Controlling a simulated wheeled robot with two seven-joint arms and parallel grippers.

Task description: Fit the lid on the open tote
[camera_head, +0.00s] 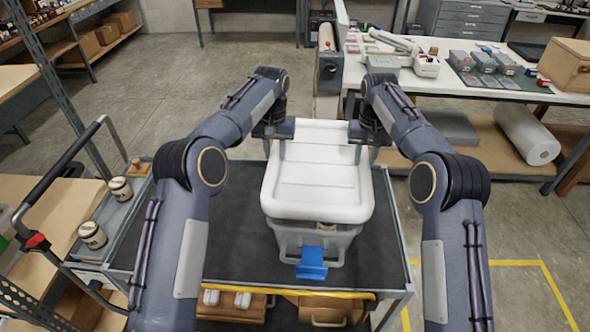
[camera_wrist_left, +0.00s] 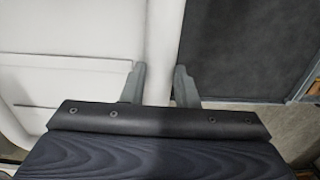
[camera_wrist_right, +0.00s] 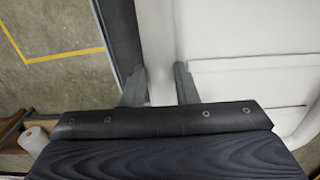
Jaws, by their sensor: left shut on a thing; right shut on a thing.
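The white lid (camera_head: 317,180) lies over the top of the grey tote (camera_head: 290,240) on the cart. A strip of the tote's front wall shows below the lid's near edge, with a blue tag (camera_head: 312,263) on it. Whether the lid is seated on the rim cannot be told. My left gripper (camera_head: 282,148) is shut on the lid's left edge, which also shows between its fingers in the left wrist view (camera_wrist_left: 160,85). My right gripper (camera_head: 359,150) is shut on the lid's right edge, seen in the right wrist view (camera_wrist_right: 160,85). The tote's far side is hidden.
The cart's dark top (camera_head: 235,235) is clear left of the tote. Two jars (camera_head: 120,189) stand in a side tray at the left. A white workbench (camera_head: 480,85) with boxes and tools is at the back right. A shelf post (camera_head: 62,90) rises at the left.

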